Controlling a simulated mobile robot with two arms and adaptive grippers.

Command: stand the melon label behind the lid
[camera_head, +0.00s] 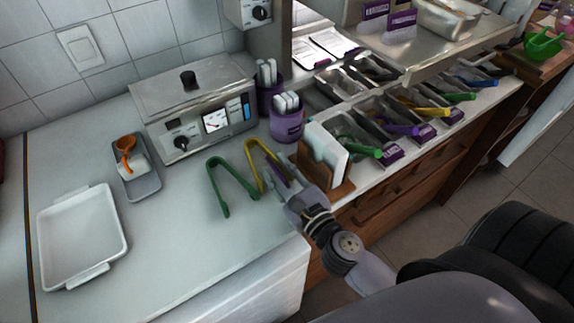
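My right gripper (279,183) is low over the counter, left of the wooden holder. A thin purple piece (276,168) shows between its fingers, seen nearly edge-on; it looks like a label card, but its text cannot be read. Two purple labels (374,11) (402,24) stand on the upper shelf at the top, beside a steel pan (448,18). I cannot tell whether the pan carries the lid. My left gripper is not in view.
Yellow tongs (251,155) and green tongs (212,184) stand close left of the gripper. The wooden holder (338,185) with white cards is close right. Purple cups (287,125), a steel appliance (165,103) and topping bins lie behind. A white tray (42,240) is far left; the front counter is clear.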

